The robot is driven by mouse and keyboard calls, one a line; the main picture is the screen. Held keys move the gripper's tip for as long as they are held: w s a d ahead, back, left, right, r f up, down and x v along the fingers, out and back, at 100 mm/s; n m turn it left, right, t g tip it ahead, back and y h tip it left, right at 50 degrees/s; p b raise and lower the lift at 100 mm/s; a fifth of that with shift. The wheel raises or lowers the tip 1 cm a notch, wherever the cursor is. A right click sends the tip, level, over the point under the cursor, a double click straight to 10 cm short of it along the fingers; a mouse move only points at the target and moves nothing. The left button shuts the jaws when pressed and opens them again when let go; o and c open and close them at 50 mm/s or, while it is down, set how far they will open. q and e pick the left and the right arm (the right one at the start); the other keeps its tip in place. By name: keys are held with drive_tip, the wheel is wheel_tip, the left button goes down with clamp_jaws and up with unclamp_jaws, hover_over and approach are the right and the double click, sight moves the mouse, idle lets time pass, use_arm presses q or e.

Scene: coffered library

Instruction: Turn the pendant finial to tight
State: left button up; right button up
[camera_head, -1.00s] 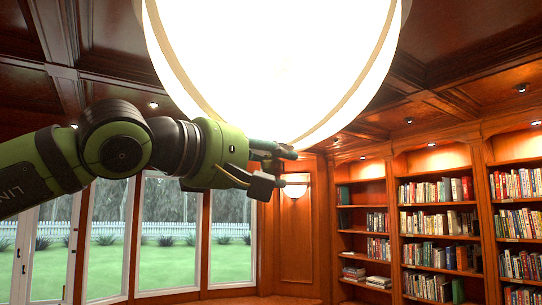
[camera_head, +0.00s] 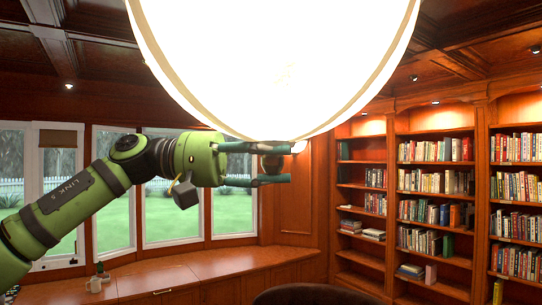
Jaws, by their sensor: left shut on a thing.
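The large white glowing pendant (camera_head: 280,60) fills the top middle of the head view. Its dark brownish finial (camera_head: 271,165) hangs just under the lowest point of the globe. My left gripper (camera_head: 281,164) comes in from the left, level, with one dark green finger above and one below in the picture. It is shut on the finial, which shows between the two fingers. The fingers partly cover the finial, and its thread is hidden. The upper finger lies close under the globe's edge; I cannot tell whether they touch. My right gripper is out of view.
Bookcases (camera_head: 434,200) line the right wall. A wooden window bench (camera_head: 200,270) with small items (camera_head: 98,280) runs below the windows. A dark rounded top (camera_head: 315,295), perhaps a chair back, shows at the bottom. The air below the gripper looks clear.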

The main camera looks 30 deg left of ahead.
use_arm(q)
drive_tip(key=m+g+h, duration=0.1)
drive_tip(key=m+g, duration=0.1)
drive_tip(key=g, duration=0.2)
drive_tip(key=m+g+h, duration=0.1)
drive_tip(key=m+g, duration=0.2)
drive_tip(key=g, duration=0.1)
drive_tip(key=shift+w+r+m, duration=0.15)
drive_tip(key=shift+m, duration=0.15)
drive_tip(key=shift+m+g, duration=1.1)
drive_tip(key=shift+g, duration=0.9)
drive_tip(key=shift+r+m+g, duration=0.1)
drive_tip(key=shift+m+g, duration=0.2)
drive_tip(key=o, duration=1.2)
drive_tip(key=shift+d, duration=0.1)
drive_tip(key=shift+f, duration=0.2)
drive_tip(key=shift+n+t, duration=0.5)
drive_tip(key=shift+t, duration=0.1)
